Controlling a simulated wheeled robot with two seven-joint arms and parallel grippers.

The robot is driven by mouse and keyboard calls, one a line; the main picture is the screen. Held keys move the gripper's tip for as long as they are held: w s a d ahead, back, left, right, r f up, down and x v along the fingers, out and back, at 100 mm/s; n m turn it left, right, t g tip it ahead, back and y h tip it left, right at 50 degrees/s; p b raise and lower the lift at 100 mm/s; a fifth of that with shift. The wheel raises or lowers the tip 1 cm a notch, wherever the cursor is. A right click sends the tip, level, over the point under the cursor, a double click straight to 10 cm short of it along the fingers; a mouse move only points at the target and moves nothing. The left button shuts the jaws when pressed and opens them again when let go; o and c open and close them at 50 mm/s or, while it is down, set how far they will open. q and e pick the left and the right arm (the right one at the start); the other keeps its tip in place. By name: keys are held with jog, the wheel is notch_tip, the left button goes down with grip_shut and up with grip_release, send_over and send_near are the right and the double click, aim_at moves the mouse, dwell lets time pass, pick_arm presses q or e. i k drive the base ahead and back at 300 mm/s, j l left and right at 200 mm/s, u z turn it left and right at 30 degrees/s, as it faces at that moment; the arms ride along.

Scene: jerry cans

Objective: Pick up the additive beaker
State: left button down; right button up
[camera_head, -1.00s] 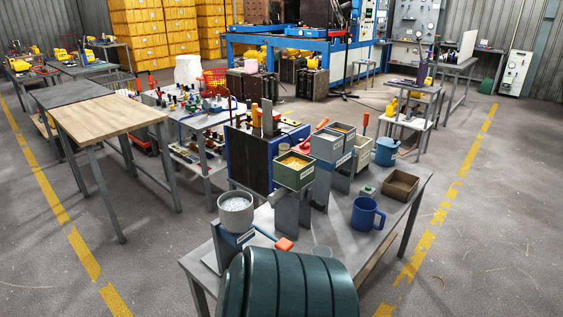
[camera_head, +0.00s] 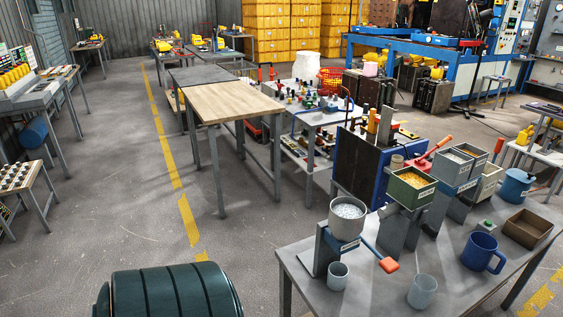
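Two small grey cup-like vessels stand upright on the metal workbench (camera_head: 385,295). One beaker (camera_head: 338,277) is at the foot of the stand with the hopper of white granules. The other beaker (camera_head: 422,292) stands apart, nearer the bench's front edge. No readable label tells which is the additive beaker. A larger blue mug (camera_head: 482,252) with a handle stands to their right, and a blue jug (camera_head: 515,186) is farther back. Neither of my grippers is in view.
The round white-granule hopper (camera_head: 347,219) has an orange-tipped lever (camera_head: 389,265) reaching over the bench. A green bin (camera_head: 411,188) of yellow granules and a brown tray (camera_head: 528,228) are also there. Open floor (camera_head: 110,215) lies left of the bench.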

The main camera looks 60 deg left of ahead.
aim_at(338, 271)
jog(key=u, duration=1.45)
jog(key=l+u, duration=0.35)
jog(key=l, duration=0.15)
